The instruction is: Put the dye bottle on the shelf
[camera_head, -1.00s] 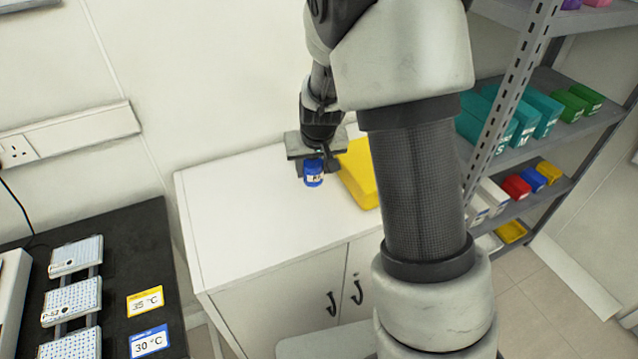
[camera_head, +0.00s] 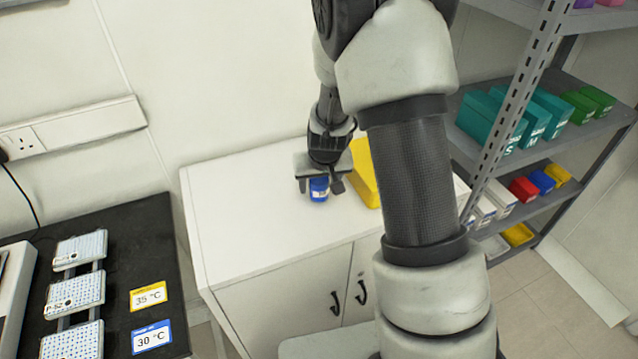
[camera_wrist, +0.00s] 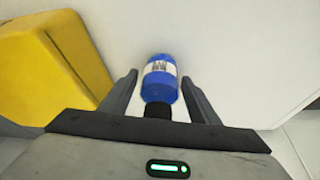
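The dye bottle (camera_head: 319,189) is small and blue with a pale label. It is over the white cabinet top, near its right part. In the wrist view, the bottle (camera_wrist: 160,82) has its black cap toward my palm. My gripper (camera_head: 320,187) points down around the bottle. In the wrist view, its fingers (camera_wrist: 160,78) stand on either side of the bottle with a narrow gap on each side, so it looks open. Whether the bottle's base touches the cabinet is hard to tell. The grey shelf rack (camera_head: 590,134) stands at the right.
A yellow box (camera_head: 364,172) stands close beside the bottle. The white cabinet (camera_head: 240,215) is clear to the left. The rack holds teal and green boxes (camera_head: 540,115), with red, blue and yellow bins (camera_head: 541,182) below. A black bench (camera_head: 120,230) with racks and temperature cards is at the left.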

